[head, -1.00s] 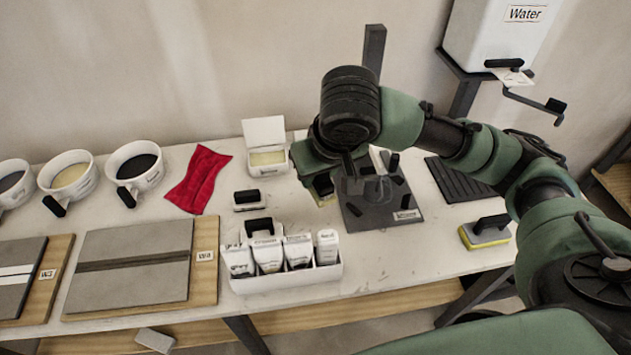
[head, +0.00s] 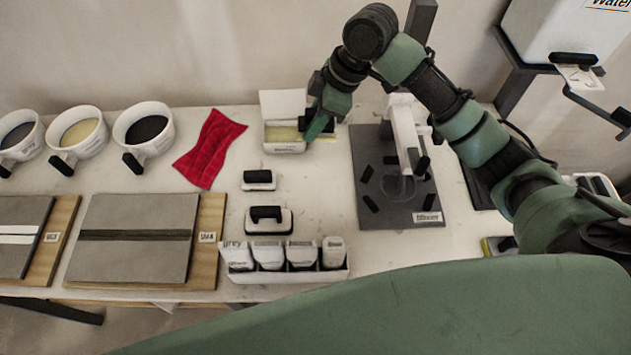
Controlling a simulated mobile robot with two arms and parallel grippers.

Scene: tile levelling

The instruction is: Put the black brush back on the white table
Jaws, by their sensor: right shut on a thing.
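My right gripper (head: 318,128) is above the back middle of the white table (head: 330,215), at the right side of the open white box. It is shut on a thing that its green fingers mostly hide. I take this for the black brush, but its outline is not clear. I cannot tell whether it touches the box or the table. My left gripper is not in view.
The white box (head: 284,146) has a yellowish inside. Two black-handled white blocks (head: 258,187) and a tray of bottles (head: 285,276) stand in front. A grey plate with a white stand (head: 400,190) is right. A red cloth (head: 209,150) lies left. Bare table lies between.

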